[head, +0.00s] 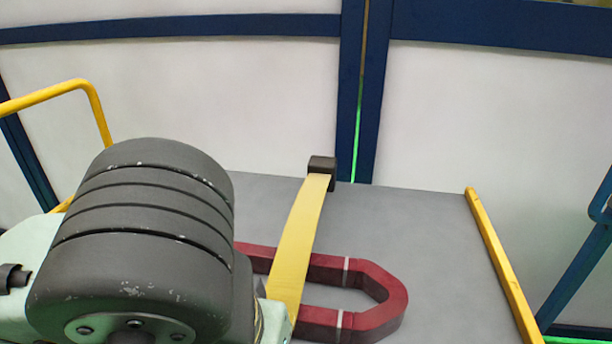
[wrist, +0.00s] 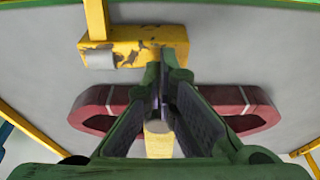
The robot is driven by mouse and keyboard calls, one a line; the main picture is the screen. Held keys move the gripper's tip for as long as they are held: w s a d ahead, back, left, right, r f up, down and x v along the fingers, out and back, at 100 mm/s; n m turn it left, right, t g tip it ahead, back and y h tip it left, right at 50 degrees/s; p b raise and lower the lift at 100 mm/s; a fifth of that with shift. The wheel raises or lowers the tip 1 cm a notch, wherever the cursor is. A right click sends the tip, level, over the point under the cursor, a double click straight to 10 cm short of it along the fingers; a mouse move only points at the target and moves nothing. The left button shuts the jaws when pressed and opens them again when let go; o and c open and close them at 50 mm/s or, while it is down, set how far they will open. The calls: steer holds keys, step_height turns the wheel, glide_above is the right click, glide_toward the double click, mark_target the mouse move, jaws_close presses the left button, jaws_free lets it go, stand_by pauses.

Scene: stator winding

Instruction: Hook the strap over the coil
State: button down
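The coil (head: 385,300) is a dark red elongated loop with pale bands, flat on a grey table. Its left part is hidden behind my arm in the head view. Its two ends show on either side of my gripper in the wrist view (wrist: 250,110). The yellow strap (head: 300,235) runs from a black block (head: 321,166) at the back across the coil toward the front. In the wrist view a yellow strip (wrist: 158,147) shows below my gripper (wrist: 164,72). The green fingers sit close together over the coil's middle; whether they grip anything is unclear.
In the wrist view a worn yellow block (wrist: 125,47) with a grey patch lies just beyond the fingertips. A yellow rail (head: 502,265) edges the table at right. White panels with blue posts (head: 352,95) stand behind. The table right of the coil is clear.

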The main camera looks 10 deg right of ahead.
steer(key=shift+s+a+b, duration=0.2)
steer(key=shift+s+b, duration=0.05)
steer(key=shift+s, duration=0.35)
steer(key=shift+s+a+b, duration=0.2)
steer(key=shift+s+b, duration=0.05)
steer(key=shift+s, duration=0.35)
steer(key=c, duration=2.4)
jaws_free()
jaws_free()
steer(key=shift+a+f, duration=0.1)
